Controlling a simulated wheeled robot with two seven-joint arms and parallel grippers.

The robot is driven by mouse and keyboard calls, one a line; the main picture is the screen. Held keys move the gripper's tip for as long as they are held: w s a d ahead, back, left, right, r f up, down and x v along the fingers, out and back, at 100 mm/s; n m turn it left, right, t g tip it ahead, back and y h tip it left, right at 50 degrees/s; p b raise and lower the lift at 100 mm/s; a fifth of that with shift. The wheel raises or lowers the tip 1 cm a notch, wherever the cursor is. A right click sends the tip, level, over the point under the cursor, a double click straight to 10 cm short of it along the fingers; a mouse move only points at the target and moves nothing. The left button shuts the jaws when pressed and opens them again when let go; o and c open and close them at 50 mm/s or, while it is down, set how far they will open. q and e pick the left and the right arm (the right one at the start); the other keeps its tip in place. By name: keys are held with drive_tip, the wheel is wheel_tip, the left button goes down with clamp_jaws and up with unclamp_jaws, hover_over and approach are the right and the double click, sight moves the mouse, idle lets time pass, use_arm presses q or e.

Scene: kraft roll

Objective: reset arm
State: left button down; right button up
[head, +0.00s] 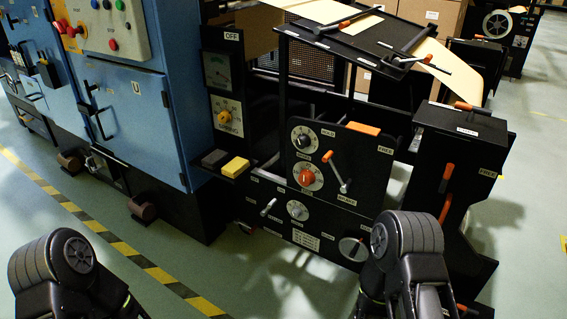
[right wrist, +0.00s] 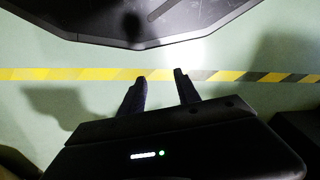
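In the right wrist view my right gripper (right wrist: 160,75) points at the floor, its two dark fingers apart with nothing between them. It is open and empty. In the head view, dark rounded links of my left arm show at the lower left and of my right arm at the lower right. Neither gripper's fingers can be seen in the head view. My left gripper is out of view.
A black machine (head: 330,180) with dials, levers and a kraft paper sheet (head: 430,58) stands ahead. A blue cabinet (head: 130,120) with buttons stands at the left. Yellow-black floor tape (head: 130,253) crosses the green floor, also in the right wrist view (right wrist: 100,74). Open floor lies in front.

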drive_tip(key=a+r+n+y+p, duration=0.1)
drive_tip(key=a+r+n+y, duration=0.1)
drive_tip(key=a+r+y, duration=0.5)
wheel_tip(320, 180, up, 19)
drive_tip(key=a+h+p, duration=0.1)
drive_tip(key=h+p, duration=0.2)
drive_tip(key=p, duration=1.7)
drive_tip(key=shift+s+a+g, duration=0.2)
drive_tip(key=shift+s+g, duration=0.1)
drive_tip(key=shift+g, duration=0.1)
